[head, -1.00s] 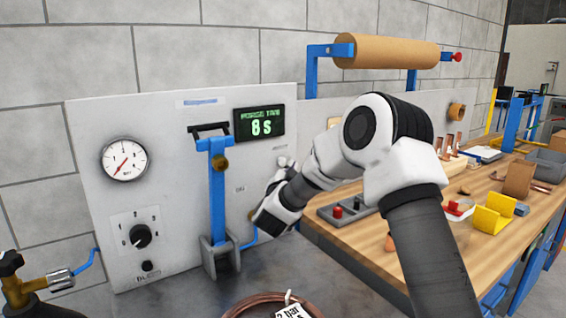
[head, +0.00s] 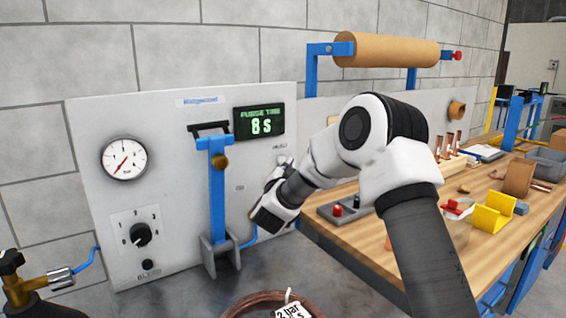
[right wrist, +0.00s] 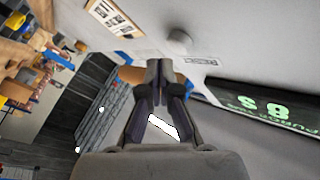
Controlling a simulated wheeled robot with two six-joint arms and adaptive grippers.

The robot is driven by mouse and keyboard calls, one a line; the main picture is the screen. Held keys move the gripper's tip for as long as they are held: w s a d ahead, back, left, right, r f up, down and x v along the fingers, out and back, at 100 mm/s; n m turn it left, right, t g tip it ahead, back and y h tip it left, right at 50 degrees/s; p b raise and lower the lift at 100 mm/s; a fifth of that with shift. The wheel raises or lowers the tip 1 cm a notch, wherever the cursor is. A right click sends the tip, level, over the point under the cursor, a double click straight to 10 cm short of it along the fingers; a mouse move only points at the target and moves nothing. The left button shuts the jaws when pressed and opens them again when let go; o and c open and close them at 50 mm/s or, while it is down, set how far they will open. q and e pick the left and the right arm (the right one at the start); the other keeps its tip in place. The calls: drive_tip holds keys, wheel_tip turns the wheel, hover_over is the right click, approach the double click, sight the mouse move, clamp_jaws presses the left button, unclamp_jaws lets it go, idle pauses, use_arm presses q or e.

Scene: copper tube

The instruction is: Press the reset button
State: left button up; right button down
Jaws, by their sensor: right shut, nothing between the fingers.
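The reset button appears to be the pale round knob (right wrist: 179,41) on the grey panel in the right wrist view, with a small label beside it. In the head view a pale knob (head: 283,160) shows below a small label, right of and under the green display, close to my right arm. My right gripper (right wrist: 160,68) is shut and empty. In the right wrist view its fingertips are just short of the knob; I see no contact. In the head view my own arm hides the fingertips. My left gripper is not in view.
The grey panel (head: 88,190) carries a gauge (head: 124,159), a dial (head: 140,235), a blue lever (head: 217,190) and a display (head: 259,122) reading 8 s. A wooden bench (head: 470,205) with several items stands at right. A copper coil (head: 250,303) is at the front.

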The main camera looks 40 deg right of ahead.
idle(0.5)
drive_tip(key=shift+w, duration=0.4)
drive_tip(key=shift+w+d, duration=0.1)
drive_tip(key=shift+w, duration=0.4)
idle(0.6)
drive_tip(key=shift+s, duration=0.9)
drive_tip(key=shift+s+a+b, duration=0.2)
drive_tip(key=shift+s+b, duration=0.1)
drive_tip(key=shift+s, duration=0.95)
drive_tip(key=shift+s+a+b, duration=0.2)
drive_tip(key=shift+s+b, duration=0.05)
drive_tip(key=shift+s, duration=1)
drive_tip(key=shift+f, duration=0.1)
